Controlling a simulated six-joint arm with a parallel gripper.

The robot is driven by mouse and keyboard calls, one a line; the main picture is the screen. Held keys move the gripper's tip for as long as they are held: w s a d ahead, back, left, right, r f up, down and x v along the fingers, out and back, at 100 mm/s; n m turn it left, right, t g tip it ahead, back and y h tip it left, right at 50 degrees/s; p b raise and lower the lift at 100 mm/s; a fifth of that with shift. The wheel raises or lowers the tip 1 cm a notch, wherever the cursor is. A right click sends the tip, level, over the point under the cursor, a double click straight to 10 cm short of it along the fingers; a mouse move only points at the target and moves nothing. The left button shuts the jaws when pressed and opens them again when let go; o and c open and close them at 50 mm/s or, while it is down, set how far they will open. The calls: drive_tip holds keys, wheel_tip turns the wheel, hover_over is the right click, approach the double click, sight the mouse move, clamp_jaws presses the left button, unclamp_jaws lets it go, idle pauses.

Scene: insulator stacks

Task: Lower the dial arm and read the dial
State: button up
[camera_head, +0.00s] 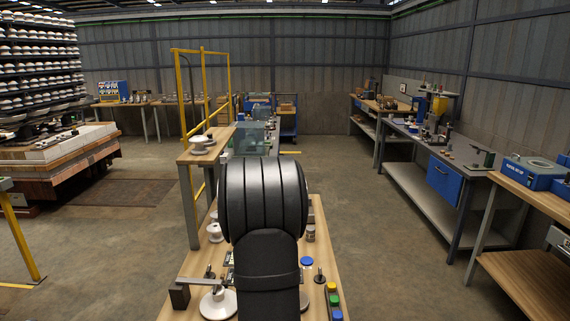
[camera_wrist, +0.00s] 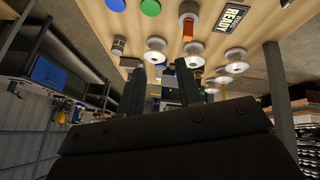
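No dial face can be made out in either view. A black block with a grey bar (camera_head: 194,284) stands at the left front of the bench; I cannot tell whether it is the dial arm. A white disc insulator (camera_head: 218,303) lies close to it. My arm hides the middle of the bench and my gripper in the head view. White spool-like insulators (camera_wrist: 156,51) are on the bench beyond the fingers.
Coloured buttons (camera_head: 333,299) line the right edge of my wooden bench (camera_head: 190,265). A blue disc (camera_head: 306,261) and a small dark post (camera_head: 319,275) are nearby. A raised shelf (camera_head: 190,157) bears a white insulator. A READY sign (camera_wrist: 233,17) lies on the bench. Open floor is to the right.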

drive_tip(key=w+d+f+n+t+y, duration=0.1)
drive_tip(key=w+d+n+t, duration=0.4)
drive_tip(key=w+n, duration=0.3)
drive_tip(key=shift+t, duration=0.3)
idle(0.3)
